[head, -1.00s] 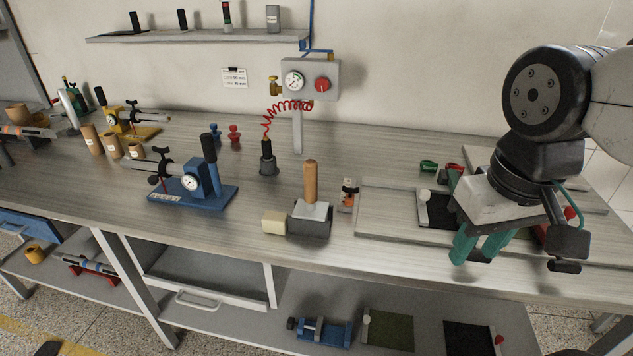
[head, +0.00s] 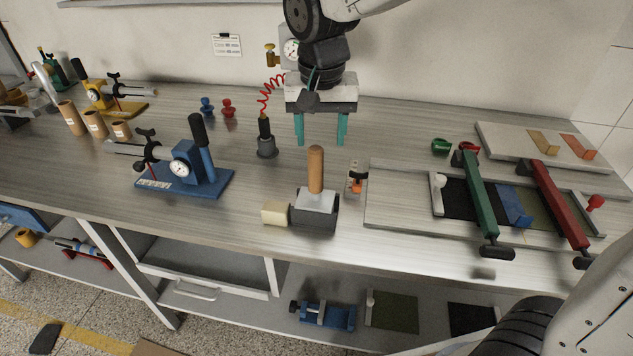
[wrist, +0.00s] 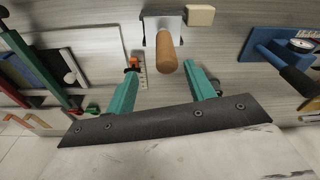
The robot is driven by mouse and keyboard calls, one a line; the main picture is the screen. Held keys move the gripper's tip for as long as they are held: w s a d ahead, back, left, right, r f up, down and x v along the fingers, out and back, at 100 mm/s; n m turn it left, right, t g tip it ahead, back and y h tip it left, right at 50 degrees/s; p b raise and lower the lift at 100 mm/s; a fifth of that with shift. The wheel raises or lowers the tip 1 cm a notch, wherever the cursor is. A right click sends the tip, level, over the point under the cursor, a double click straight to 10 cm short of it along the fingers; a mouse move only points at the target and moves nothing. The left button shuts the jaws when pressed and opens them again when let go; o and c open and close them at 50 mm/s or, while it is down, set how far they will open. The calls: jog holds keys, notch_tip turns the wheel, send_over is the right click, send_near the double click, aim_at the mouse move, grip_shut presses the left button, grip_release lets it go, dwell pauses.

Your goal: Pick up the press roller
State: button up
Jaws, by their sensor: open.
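The press roller, which I take to be the tool with the upright wooden handle (head: 316,170), stands in a dark grey block-shaped holder (head: 313,218) on the bench. A light grey metal part shows below its handle; any roller is hidden. My gripper (head: 321,138) is open and empty, its teal fingers pointing down above the bench, behind the handle in the head view. In the wrist view, the handle (wrist: 167,55) lies ahead, its end appearing between my fingertips (wrist: 163,72), with no contact visible.
A cream block (head: 276,213) touches the holder's left side. A small orange-and-black item (head: 355,178) stands close on the right. A blue gauge stand (head: 187,175) is at left, and a black-handled tool (head: 266,140) stands behind. Green (head: 478,200) and red (head: 560,205) bars cross the board at right.

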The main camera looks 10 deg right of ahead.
aim_at(316, 164)
jog(key=shift+w+a+f, duration=0.3)
jog(key=shift+a, duration=0.15)
jog(key=shift+w+a+f, duration=0.1)
jog(key=shift+w+f, duration=0.05)
jog(key=shift+f, duration=0.2)
jog(key=f, duration=0.7)
jog(key=shift+w+d, duration=0.25)
grip_shut()
